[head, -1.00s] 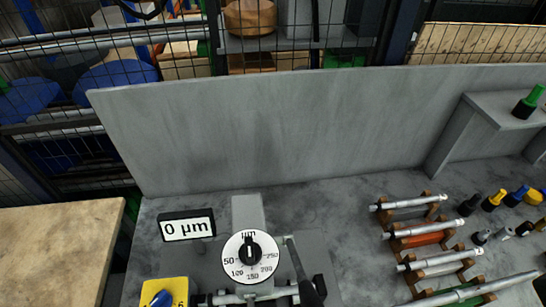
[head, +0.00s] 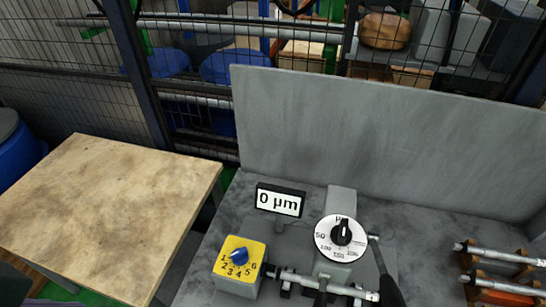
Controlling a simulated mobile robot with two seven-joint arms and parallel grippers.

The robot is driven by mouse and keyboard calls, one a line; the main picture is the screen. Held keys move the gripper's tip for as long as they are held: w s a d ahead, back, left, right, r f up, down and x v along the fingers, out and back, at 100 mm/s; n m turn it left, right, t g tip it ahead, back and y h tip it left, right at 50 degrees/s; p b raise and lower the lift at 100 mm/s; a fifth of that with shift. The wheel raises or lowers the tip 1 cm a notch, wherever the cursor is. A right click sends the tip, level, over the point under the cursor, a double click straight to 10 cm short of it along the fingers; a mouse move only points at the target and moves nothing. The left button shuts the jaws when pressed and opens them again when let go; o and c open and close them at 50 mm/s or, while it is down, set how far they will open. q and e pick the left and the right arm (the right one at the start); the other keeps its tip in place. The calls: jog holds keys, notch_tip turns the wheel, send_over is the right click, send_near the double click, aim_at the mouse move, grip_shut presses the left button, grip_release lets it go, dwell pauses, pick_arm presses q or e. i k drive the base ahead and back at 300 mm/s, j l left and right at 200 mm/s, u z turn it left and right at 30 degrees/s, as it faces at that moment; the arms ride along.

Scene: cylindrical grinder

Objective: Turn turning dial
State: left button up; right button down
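A round white dial (head: 328,249) with a black knob (head: 341,232) in its middle sits on the grey grinder, right of the centre of the head view. It carries printed numbers around its rim, and the knob stands near upright. A yellow box (head: 223,268) to its left bears the numbers 1 to 6 and a blue knob (head: 239,257). A small display (head: 279,200) behind them reads 0 µm. Neither of my grippers is in view.
A metal shaft (head: 310,281) lies across the grinder below the dial, with a black-handled lever (head: 388,289) at its right. A wooden table (head: 105,210) stands at the left. A grey panel (head: 380,135) rises behind. Several shafts on wooden holders (head: 500,285) are at the right.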

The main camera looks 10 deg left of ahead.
aim_at(240, 257)
jog(key=u, duration=0.6)
jog(key=i+j+z, duration=0.1)
jog(key=j, duration=0.3)
jog(key=i+j, duration=0.15)
jog(key=j, duration=0.25)
jog(key=i+j+z, duration=0.15)
jog(key=j, duration=0.65)
jog(key=i+z, duration=0.05)
